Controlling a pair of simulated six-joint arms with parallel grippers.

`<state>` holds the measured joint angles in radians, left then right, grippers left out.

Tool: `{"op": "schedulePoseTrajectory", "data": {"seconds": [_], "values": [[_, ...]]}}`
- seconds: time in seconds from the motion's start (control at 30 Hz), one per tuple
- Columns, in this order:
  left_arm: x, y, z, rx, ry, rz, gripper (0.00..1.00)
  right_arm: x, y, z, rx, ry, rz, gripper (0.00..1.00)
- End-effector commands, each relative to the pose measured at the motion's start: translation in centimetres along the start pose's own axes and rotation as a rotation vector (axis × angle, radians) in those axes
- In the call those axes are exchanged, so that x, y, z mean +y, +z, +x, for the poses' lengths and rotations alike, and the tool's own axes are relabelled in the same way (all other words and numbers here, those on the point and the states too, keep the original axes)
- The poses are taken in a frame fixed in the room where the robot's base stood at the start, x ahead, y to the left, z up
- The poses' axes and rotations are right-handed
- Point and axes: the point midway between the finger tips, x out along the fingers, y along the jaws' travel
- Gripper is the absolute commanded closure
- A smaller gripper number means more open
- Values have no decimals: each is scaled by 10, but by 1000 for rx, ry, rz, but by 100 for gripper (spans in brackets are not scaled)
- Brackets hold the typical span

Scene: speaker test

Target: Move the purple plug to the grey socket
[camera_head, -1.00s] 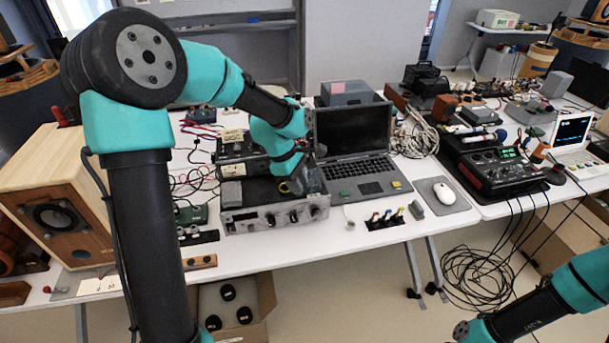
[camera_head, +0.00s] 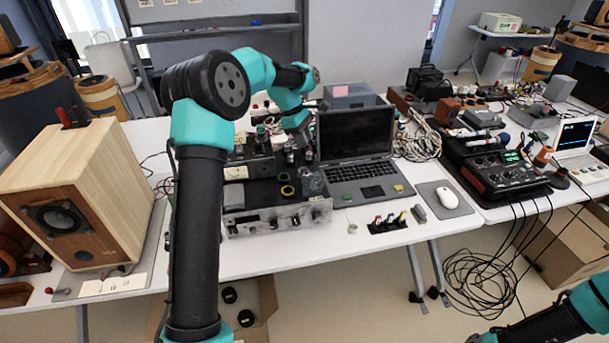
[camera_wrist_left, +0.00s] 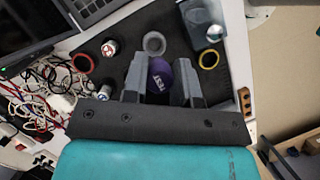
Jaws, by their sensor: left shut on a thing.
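The purple plug (camera_wrist_left: 158,84), with white lettering, sits between the fingers of my left gripper (camera_wrist_left: 163,66), which is shut on it. In the left wrist view the grey socket (camera_wrist_left: 146,44), a round ring, lies on a dark surface just beyond the fingertips. The plug appears close to the ring but outside it; its height above the surface is unclear. In the head view my left gripper (camera_head: 303,146) is small, above the back of the dark-topped amplifier (camera_head: 275,222), and the plug cannot be made out. My right gripper is out of view.
A red ring (camera_wrist_left: 82,62) and a yellow ring (camera_wrist_left: 208,59) flank the grey one. Small upright connectors (camera_wrist_left: 109,48) and a clear-looking block (camera_wrist_left: 203,18) stand nearby. A laptop (camera_head: 362,180) is right of the amplifier, a wooden speaker (camera_head: 80,200) left.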

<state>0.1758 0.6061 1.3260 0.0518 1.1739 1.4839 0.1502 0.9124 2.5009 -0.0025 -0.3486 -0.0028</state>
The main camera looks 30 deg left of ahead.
Motion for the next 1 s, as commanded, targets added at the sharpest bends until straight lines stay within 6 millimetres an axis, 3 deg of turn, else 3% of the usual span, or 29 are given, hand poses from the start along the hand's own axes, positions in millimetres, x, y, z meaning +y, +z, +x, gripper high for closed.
{"op": "schedulePoseTrajectory", "data": {"seconds": [0.27, 0.6, 1.0], "values": [[0, -2, 5, 0, 0, 0, 100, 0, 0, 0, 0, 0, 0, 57], [-1, -18, 45, 0, -1, -1, 100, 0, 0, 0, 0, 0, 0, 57], [0, -21, 51, 0, 0, 0, 100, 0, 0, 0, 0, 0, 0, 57]]}}
